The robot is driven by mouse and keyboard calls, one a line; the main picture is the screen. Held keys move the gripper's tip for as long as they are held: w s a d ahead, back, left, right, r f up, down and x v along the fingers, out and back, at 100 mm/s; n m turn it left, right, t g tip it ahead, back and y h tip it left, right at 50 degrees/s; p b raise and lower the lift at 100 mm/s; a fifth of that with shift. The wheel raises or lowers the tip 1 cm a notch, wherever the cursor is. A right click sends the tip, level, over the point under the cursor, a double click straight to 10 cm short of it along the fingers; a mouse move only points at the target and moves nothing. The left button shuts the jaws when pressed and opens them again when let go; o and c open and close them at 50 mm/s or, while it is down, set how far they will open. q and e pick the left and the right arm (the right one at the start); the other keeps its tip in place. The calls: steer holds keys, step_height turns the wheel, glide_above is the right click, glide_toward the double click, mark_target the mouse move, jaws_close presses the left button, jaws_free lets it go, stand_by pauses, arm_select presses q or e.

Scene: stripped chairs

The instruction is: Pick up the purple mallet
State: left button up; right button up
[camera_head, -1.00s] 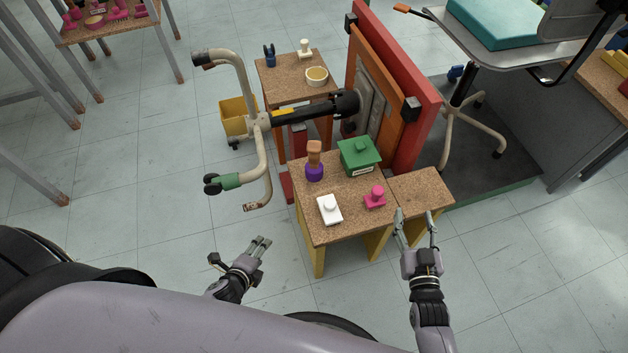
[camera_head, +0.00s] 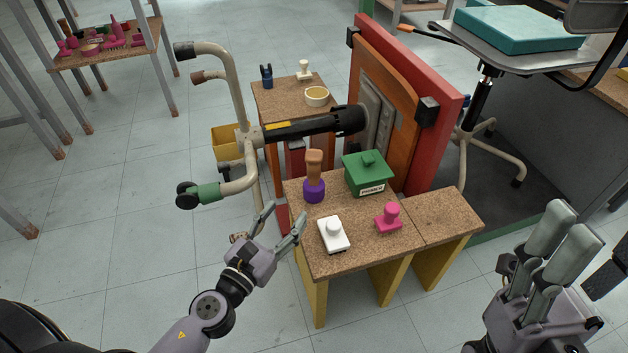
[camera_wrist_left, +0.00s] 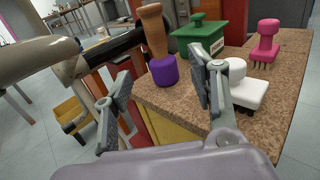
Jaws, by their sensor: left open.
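The purple mallet (camera_head: 314,190) stands upright on the near cork-topped table (camera_head: 350,262), at its left edge. Its purple head is down and its brown handle points up. My left gripper (camera_head: 286,212) is open and empty, just left of the mallet at the table's left edge. In the left wrist view the mallet (camera_wrist_left: 164,70) shows beyond and between the two spread fingers, apart from them. My right gripper (camera_head: 572,222) is raised at the lower right, away from the table; its fingers look side by side, and their gap is hard to judge.
On the same table are a white stamp-like block (camera_head: 333,238), a pink one (camera_head: 388,222) and a green box (camera_head: 366,178). A chair frame (camera_head: 240,100) with a black post reaches over from the left. A red and orange panel (camera_head: 425,130) stands behind.

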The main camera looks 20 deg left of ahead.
mark_target(311, 177)
arm_select(q)
steer(key=w, duration=0.3)
steer(key=w+d+p, duration=0.1)
steer(key=w, duration=0.5)
steer(key=shift+w+d, duration=0.3)
steer(key=shift+d, duration=0.1)
steer(key=shift+w+d+f, duration=0.1)
steer(key=shift+w+d, duration=0.05)
steer(key=shift+w, duration=1.15)
steer(key=shift+w+d, duration=0.1)
steer(key=shift+w, duration=1.2)
steer(key=shift+c, duration=0.3)
jaws_close()
